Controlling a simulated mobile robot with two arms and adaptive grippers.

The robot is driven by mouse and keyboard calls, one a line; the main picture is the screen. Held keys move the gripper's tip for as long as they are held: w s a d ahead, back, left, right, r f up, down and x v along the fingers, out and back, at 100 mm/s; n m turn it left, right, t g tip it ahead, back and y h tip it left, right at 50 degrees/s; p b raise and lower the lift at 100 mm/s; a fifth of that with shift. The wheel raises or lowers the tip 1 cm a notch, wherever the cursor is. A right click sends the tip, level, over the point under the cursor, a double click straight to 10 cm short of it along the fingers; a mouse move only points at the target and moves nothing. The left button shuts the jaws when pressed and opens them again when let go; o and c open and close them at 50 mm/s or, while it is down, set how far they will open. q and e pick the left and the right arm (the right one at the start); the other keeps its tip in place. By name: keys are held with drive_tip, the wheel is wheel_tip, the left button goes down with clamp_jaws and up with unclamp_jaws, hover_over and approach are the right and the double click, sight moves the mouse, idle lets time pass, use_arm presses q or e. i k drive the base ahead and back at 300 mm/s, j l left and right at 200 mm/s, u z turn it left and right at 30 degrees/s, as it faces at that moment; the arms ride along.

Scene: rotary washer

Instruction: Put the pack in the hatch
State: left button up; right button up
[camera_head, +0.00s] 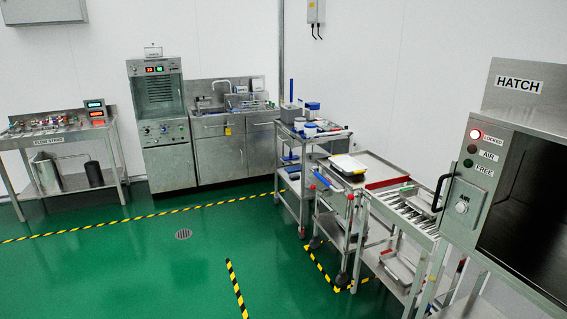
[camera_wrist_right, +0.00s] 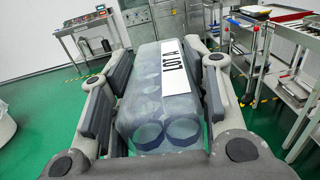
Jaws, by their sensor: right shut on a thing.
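The pack (camera_wrist_right: 150,85) is a clear, bluish wrapped bundle with round containers inside and a white "LOT A" label, seen in the right wrist view. My right gripper (camera_wrist_right: 165,90) is shut on it, with a dark finger pad against each side. The hatch (camera_head: 525,205) is at the right of the head view, a steel box with a dark opening and a "HATCH" sign. Neither gripper shows in the head view.
A roller conveyor (camera_head: 405,212) leads up to the hatch. A steel cart (camera_head: 375,165) with a tray and a shelved trolley (camera_head: 300,150) stand left of it. A flow stand (camera_head: 60,137) is at the far left. The green floor in front is clear, with striped tape lines.

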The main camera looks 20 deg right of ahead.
sight(547, 257)
drive_tip(key=i+l+z, duration=0.1)
drive_tip(key=i+z, duration=0.3)
drive_tip(key=i+j+z, duration=0.1)
drive_tip(key=i+z, duration=0.3)
drive_tip(key=i+j+z, duration=0.2)
drive_tip(key=i+z, duration=0.2)
drive_tip(key=i, duration=0.15)
